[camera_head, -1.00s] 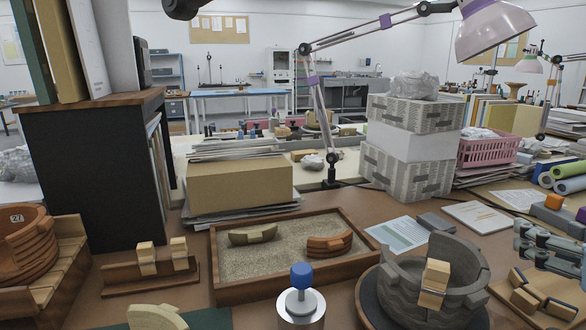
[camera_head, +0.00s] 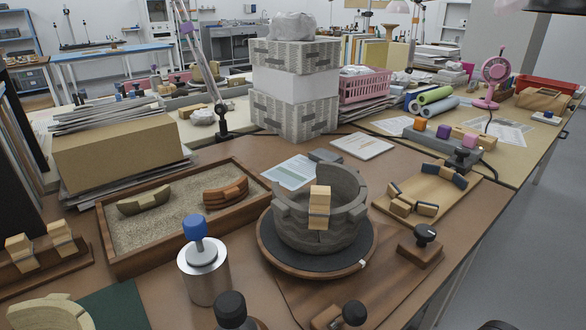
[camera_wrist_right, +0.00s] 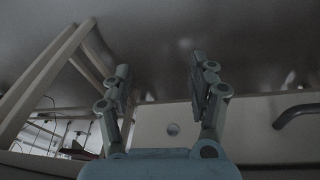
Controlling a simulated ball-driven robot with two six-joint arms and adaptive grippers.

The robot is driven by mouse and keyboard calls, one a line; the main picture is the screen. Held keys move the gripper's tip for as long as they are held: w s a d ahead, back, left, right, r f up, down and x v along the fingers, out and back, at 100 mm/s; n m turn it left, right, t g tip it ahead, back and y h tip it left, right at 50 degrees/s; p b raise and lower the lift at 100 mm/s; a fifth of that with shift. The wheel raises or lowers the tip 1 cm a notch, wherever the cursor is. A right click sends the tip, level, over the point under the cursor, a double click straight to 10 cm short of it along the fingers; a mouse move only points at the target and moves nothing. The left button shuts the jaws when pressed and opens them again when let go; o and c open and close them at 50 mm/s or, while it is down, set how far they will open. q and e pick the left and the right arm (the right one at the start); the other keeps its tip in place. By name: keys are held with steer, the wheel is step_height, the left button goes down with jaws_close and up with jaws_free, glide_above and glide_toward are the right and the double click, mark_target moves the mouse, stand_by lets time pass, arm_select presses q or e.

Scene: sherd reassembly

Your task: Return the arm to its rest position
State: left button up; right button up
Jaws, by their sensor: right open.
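My right gripper (camera_wrist_right: 160,95) shows in the right wrist view with its two fingers apart and nothing between them. It faces a plain grey surface there, away from the worktable's objects. In the head view neither gripper is visible. A grey ring-shaped vessel of sherds (camera_head: 322,215) stands on a dark round turntable (camera_head: 278,262), with a pale wooden clamp (camera_head: 319,208) on its front wall. A sand tray (camera_head: 160,225) holds a pale sherd (camera_head: 145,202) and a reddish-brown sherd (camera_head: 226,190).
A metal canister with a blue knob (camera_head: 203,265) stands in front of the tray. A wooden board with several clamps (camera_head: 440,195) and a black-knobbed block (camera_head: 421,245) lie at the right. Stacked boxes (camera_head: 293,90) stand behind the vessel. Open floor (camera_head: 545,230) lies beyond the right table edge.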

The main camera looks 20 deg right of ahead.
steer(key=s+d+f, duration=0.1)
steer(key=s+f, duration=0.3)
steer(key=f, duration=0.4)
steer(key=s+d+f, duration=0.1)
steer(key=s+f, duration=0.2)
steer(key=f, duration=0.4)
steer(key=s+f+g, duration=0.1)
steer(key=s+f, duration=0.9)
steer(key=s, duration=0.4)
steer(key=shift+s+g, duration=0.4)
